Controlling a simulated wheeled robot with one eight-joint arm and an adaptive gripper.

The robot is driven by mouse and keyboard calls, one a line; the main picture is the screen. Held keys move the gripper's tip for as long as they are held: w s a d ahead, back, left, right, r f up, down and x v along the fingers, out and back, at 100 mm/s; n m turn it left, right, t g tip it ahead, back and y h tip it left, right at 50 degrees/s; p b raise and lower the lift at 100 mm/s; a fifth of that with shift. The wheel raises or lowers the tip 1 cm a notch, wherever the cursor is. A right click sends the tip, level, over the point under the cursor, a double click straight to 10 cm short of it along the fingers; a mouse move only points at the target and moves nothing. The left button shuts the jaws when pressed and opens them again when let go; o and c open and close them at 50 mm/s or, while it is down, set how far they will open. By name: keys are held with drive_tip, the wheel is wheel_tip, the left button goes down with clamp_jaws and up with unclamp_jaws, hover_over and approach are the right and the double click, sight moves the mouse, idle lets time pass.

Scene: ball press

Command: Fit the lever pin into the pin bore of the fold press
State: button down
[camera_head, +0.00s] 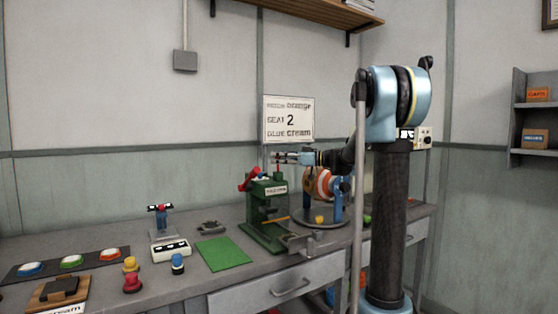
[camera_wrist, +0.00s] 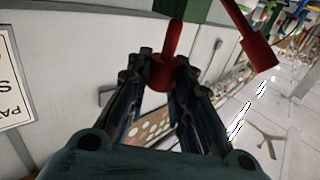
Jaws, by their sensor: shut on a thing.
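The green fold press (camera_head: 268,212) stands on the bench near the picture's middle, with a red lever (camera_head: 248,180) at its upper left. My gripper (camera_head: 276,157) is level above the press top. In the wrist view my gripper (camera_wrist: 164,76) is shut on the red lever pin (camera_wrist: 164,72), holding its thick head between the fingertips. The pin's thinner shaft points to the green press part (camera_wrist: 188,8) at the top edge. The shaft's end reaches or overlaps this part; I cannot tell whether it is inside the bore, which is hidden. The red lever (camera_wrist: 250,36) also shows at right.
A round turntable (camera_head: 320,222) with an orange-and-white striped thing stands right of the press. A green mat (camera_head: 222,253), a blue-topped stand (camera_head: 161,218) and coloured buttons lie to the left. A sign (camera_head: 289,118) hangs on the wall behind.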

drive_tip(key=shift+f, duration=1.65)
drive_tip(key=c, duration=1.3)
unclamp_jaws()
drive_tip(key=shift+c, duration=0.2)
drive_tip(key=shift+d, duration=0.1)
drive_tip(key=s+d, duration=0.2)
drive_tip(key=d, duration=0.9)
drive_tip(key=shift+d, duration=0.3)
drive_tip(key=shift+s+f, duration=0.1)
